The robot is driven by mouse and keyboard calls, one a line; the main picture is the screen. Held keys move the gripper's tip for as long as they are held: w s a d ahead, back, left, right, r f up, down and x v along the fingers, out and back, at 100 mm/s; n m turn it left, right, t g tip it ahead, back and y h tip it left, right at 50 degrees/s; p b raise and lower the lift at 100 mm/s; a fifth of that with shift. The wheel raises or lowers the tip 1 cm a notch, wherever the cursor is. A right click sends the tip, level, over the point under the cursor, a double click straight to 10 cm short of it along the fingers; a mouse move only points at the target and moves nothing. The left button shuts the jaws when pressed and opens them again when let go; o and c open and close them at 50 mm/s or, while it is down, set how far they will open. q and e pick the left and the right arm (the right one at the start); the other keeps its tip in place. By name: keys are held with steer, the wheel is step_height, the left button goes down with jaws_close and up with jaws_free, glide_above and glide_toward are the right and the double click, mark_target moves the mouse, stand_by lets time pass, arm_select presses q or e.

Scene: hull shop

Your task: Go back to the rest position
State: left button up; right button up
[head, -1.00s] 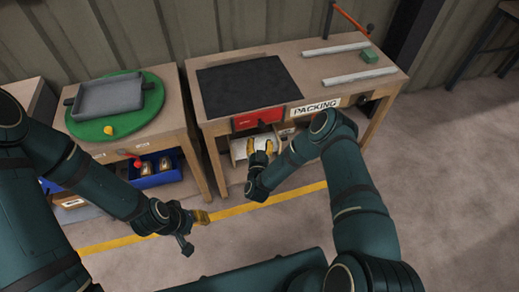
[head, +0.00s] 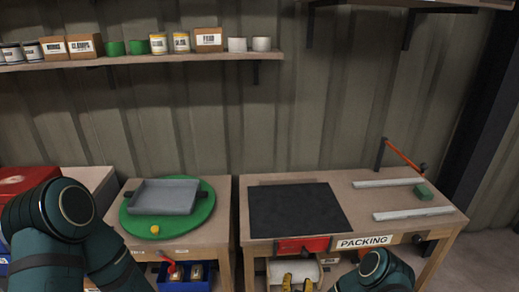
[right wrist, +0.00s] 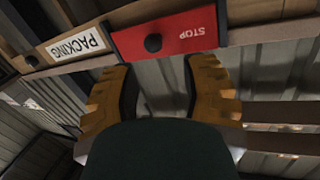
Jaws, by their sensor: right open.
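My right gripper (head: 298,284) shows at the bottom edge of the head view, in front of the packing bench (head: 262,222). Its two yellow-brown fingers also show in the right wrist view (right wrist: 155,90), spread apart with nothing between them. Beyond the fingertips in that view are a red panel marked STOP (right wrist: 170,35) with a black knob and the PACKING label (right wrist: 75,47). My left arm comes in at the lower left of the head view, but its gripper is out of the picture.
A grey tray (head: 165,197) sits on a green round board (head: 205,207) on the left bench, with a yellow knob (head: 155,230) near its front. A shelf (head: 150,59) holds cans and boxes above.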

steer(key=s+a+r+n+g+y, duration=0.1)
steer(key=s+a+r+g+y, duration=0.1)
steer(key=s+g+y, duration=0.2)
steer(key=s+a+r+n+g+y, duration=0.2)
steer(key=s+g, duration=0.8)
steer(key=s, duration=0.9)
steer(key=shift+s+a+r+g+y, duration=0.15)
steer(key=shift+a+g+y, duration=0.35)
steer(key=shift+y, duration=0.6)
steer(key=shift+a, duration=0.15)
